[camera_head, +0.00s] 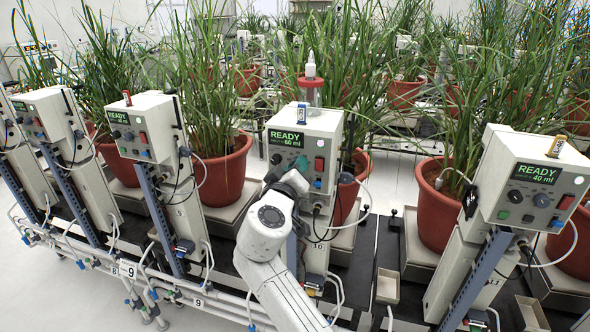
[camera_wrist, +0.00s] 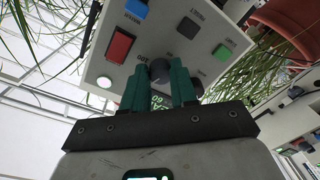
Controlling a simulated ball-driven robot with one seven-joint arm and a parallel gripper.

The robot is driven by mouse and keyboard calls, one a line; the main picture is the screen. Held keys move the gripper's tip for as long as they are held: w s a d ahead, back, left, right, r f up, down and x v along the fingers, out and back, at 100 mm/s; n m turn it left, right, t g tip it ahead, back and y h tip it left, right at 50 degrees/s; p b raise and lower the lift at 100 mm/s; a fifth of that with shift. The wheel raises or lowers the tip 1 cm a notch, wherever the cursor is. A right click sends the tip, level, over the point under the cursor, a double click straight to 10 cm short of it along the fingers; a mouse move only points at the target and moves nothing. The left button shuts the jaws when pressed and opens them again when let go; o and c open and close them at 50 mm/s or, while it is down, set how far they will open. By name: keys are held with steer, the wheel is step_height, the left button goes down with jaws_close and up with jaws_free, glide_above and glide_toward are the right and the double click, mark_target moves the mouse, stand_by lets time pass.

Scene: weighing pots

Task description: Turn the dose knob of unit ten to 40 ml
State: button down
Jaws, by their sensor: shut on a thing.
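Unit ten (camera_head: 325,135) is the white control box in the middle of the head view, with its green display (camera_head: 287,139) reading READY, 60 ml. My gripper (camera_head: 300,164) reaches its front panel, and my arm hides part of the panel. In the wrist view the panel is seen close up and upside down. The green fingers of my gripper (camera_wrist: 162,75) are shut on the dark dose knob (camera_wrist: 160,71), one finger on each side. The fingers cover most of the display, leaving part of the 60 visible.
A clear bottle (camera_head: 311,80) stands on top of unit ten. Similar units with potted grasses stand on both sides.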

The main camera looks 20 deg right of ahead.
steer(key=n+p, duration=0.2)
steer(key=n, duration=0.4)
steer(key=n+g+p, duration=0.1)
steer(key=n+p, duration=0.2)
steer(key=n, duration=0.3)
steer(key=shift+a+r+h, duration=0.1)
steer(key=shift+h, duration=0.2)
steer(key=shift+n+p, duration=0.3)
steer(key=shift+n, duration=0.1)
steer(key=c, duration=0.9)
jaws_free()
steer(key=b+v, duration=0.2)
steer(key=v, duration=0.8)
steer(key=shift+s+a, duration=0.25)
